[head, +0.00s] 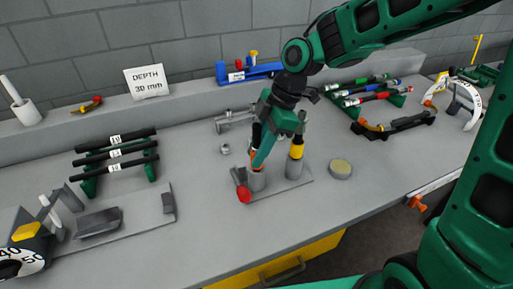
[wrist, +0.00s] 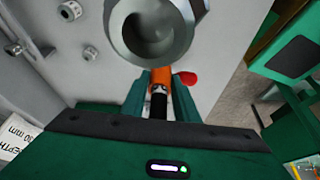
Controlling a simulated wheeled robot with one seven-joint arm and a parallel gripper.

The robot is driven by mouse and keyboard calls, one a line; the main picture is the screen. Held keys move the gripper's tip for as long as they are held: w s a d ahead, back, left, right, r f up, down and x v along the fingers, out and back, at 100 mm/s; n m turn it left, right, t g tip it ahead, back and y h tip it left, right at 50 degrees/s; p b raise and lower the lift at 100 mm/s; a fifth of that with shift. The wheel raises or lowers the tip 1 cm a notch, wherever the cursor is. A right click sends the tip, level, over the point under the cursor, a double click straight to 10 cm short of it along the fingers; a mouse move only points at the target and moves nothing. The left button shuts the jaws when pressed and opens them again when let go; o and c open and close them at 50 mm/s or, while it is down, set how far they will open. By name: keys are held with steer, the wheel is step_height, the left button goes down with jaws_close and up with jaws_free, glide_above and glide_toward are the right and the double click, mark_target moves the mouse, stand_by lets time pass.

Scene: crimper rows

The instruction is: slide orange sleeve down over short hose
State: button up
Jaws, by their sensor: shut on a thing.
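The large metal cup (wrist: 155,30) is just beyond the sleeve. The fingers partly hide the sleeve, so its exact gap to the cup cannot be told.
A black hose with a yellow sleeve (head: 297,150) stands close to the right. A red knob (head: 244,195) is at the plate's front left. A round tin (head: 340,169) sits further right. Racks of hoses (head: 115,153) stand left.

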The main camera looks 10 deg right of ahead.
steer(key=shift+f, duration=0.35)
steer(key=o, duration=1.1)
steer(key=v, duration=1)
steer(key=shift+d+r, duration=0.2)
steer(key=shift+r, duration=0.1)
